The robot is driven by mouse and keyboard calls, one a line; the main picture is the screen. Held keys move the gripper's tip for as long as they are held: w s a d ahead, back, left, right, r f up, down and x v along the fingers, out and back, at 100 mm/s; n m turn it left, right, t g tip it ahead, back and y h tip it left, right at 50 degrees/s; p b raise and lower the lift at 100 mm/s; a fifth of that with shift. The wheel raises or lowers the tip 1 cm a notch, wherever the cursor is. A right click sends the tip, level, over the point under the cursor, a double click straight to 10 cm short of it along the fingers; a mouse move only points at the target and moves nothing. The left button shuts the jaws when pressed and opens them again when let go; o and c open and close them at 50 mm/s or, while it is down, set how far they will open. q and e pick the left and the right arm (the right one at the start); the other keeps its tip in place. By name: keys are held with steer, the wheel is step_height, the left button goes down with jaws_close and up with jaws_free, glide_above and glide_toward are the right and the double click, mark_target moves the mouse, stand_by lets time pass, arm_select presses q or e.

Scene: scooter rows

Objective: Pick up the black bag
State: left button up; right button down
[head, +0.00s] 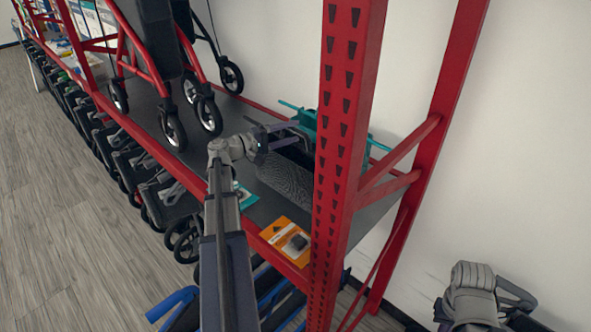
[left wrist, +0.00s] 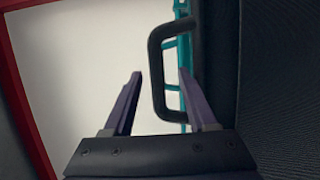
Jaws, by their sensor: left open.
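The black bag (head: 285,180) lies on the dark shelf, a dark textured body partly hidden behind the red upright and my left arm. In the left wrist view its dark fabric side (left wrist: 280,90) fills the right edge. A black loop handle (left wrist: 157,85) stands out from it. My left gripper (head: 297,131) is open at the bag's upper side. In the left wrist view the handle's long bar shows between the two purple fingers; I cannot tell its depth. My right gripper (head: 512,297) is low at the right, away from the bag, its jaws unclear.
The red rack upright (head: 340,150) stands close right of the bag. A teal frame (head: 305,118) is behind it. An orange packet (head: 288,241) lies at the shelf's front edge. A wheeled walker (head: 185,90) stands to the left. Folded scooters line the floor level.

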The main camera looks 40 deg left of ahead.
arm_select(q)
steer(key=x, duration=0.5)
steer(key=shift+r, duration=0.2)
jaws_close()
stand_by(1.1)
